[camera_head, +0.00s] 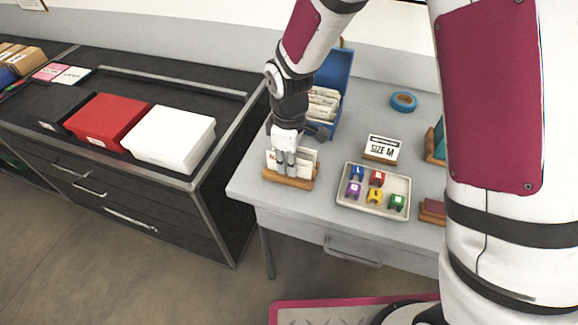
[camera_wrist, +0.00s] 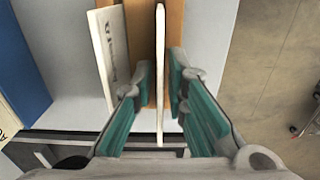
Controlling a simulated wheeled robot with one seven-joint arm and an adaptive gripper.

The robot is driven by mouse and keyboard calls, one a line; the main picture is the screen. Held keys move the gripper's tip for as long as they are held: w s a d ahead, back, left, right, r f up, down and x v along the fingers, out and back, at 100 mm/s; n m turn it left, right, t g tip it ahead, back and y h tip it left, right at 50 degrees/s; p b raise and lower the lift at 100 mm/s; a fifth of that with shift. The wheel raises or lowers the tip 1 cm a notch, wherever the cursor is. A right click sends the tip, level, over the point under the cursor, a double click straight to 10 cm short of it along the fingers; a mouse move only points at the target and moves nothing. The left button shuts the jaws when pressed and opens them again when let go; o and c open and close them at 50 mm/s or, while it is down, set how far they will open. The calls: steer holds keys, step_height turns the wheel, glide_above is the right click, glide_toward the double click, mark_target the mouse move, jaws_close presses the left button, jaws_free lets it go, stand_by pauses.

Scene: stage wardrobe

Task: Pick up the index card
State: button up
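A small wooden card holder (camera_head: 289,181) stands at the left front of the grey table, with white cards (camera_head: 308,159) upright in it. My gripper (camera_head: 286,168) points down at the holder and hides part of the cards. In the wrist view, one thin white card (camera_wrist: 160,95) is seen edge-on between the two fingers of my gripper (camera_wrist: 161,80). A gap shows on each side of it, so the fingers are open and around it. A second card with dark lettering (camera_wrist: 110,60) leans to the left, outside the fingers, by the wooden holder (camera_wrist: 175,30).
A blue box of cards (camera_head: 338,75) stands behind the gripper. A "SIZE M" sign (camera_head: 383,148), a tray (camera_head: 352,203) of several coloured lettered pieces and blue tape (camera_head: 403,101) are to the right. A dark cabinet with red (camera_head: 107,120) and white (camera_head: 172,135) boxes stands left.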

jaws_close()
steer(key=shift+r, duration=0.15)
